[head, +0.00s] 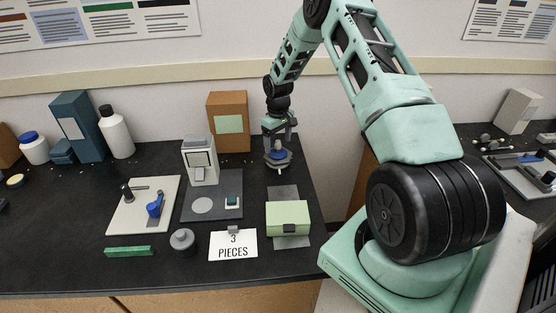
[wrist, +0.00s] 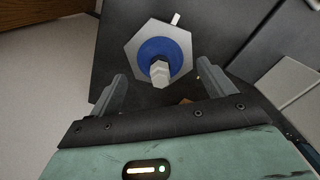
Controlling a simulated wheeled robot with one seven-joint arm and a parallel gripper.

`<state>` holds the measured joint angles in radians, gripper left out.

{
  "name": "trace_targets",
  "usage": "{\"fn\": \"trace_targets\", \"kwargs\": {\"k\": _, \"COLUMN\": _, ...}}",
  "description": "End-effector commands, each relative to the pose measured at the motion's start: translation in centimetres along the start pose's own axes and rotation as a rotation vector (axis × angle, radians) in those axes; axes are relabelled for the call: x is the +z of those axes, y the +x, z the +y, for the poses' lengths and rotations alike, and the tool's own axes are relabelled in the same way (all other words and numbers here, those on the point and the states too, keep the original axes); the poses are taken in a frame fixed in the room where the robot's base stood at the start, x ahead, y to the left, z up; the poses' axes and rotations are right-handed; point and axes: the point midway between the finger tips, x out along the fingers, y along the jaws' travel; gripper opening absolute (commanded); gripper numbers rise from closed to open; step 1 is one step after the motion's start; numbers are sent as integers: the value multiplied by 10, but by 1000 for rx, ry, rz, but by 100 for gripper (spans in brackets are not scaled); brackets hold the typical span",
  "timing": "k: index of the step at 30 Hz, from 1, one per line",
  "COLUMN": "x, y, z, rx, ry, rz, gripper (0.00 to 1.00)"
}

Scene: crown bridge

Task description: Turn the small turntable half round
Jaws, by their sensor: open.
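The small turntable (head: 279,161) is a grey hexagonal plate at the back right of the black bench. In the wrist view the turntable (wrist: 135,48) carries a blue disc (wrist: 158,48) with a pale upright knob (wrist: 160,72) at its middle. A white tab (wrist: 176,19) sticks out at its far edge. My gripper (head: 279,141) is right above the turntable, pointing down. In the wrist view my gripper (wrist: 160,74) is open, with one finger on each side of the knob. I see no contact; the exact height gap is unclear.
A brown box (head: 229,120) stands left of the turntable and a white device (head: 199,163) farther left. The bench's right edge is close to the turntable.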

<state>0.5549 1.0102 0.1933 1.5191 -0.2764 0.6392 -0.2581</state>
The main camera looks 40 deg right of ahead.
Motion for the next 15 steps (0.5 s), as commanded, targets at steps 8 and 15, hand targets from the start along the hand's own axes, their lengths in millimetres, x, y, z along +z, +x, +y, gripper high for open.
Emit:
{"fn": "trace_targets", "kwargs": {"k": 8, "x": 0, "y": -7, "z": 0, "rx": 0, "ry": 1, "rz": 0, "gripper": 82}}
{"fn": "trace_targets", "kwargs": {"k": 15, "x": 0, "y": -26, "z": 0, "rx": 0, "ry": 1, "rz": 1, "gripper": 82}}
